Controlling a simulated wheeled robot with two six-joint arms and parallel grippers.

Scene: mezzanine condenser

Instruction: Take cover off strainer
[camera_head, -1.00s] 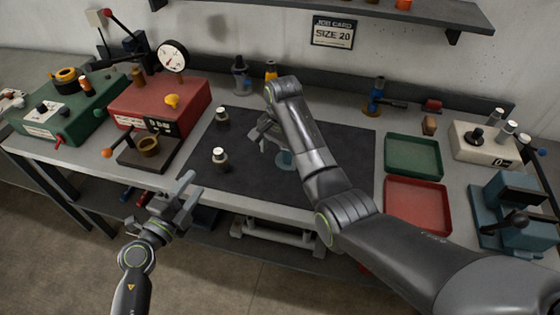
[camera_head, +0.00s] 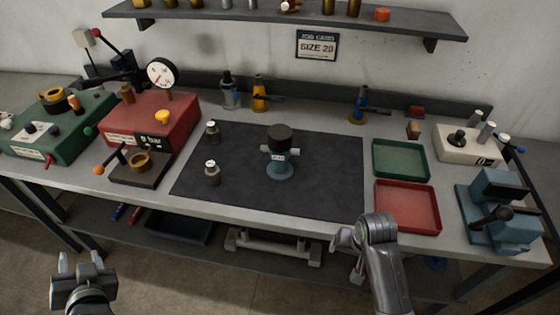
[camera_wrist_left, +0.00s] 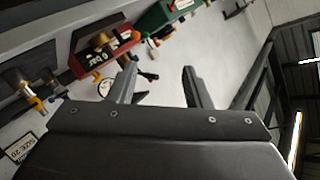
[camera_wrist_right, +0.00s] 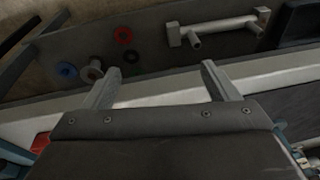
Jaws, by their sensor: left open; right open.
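The strainer (camera_head: 280,170) stands upright on the dark mat (camera_head: 325,190), with a blue-grey body and a pale label. A dark round cover (camera_head: 280,138) sits on top of it. My left gripper (camera_head: 80,264) is open and empty at the lower left, in front of the bench and far from the strainer. It also shows open in the left wrist view (camera_wrist_left: 157,82). My right gripper (camera_head: 345,238) is at the bench's front edge, right of and nearer than the strainer. The right wrist view shows its fingers (camera_wrist_right: 160,70) apart with nothing between them.
Two small dark, pale-topped pieces (camera_head: 212,172) stand on the mat's left part. A green tray (camera_head: 401,176) and a red tray (camera_head: 408,228) lie right of the mat. A red gauge box (camera_head: 180,120) stands left, a blue vise (camera_head: 497,215) right. The mat's front is clear.

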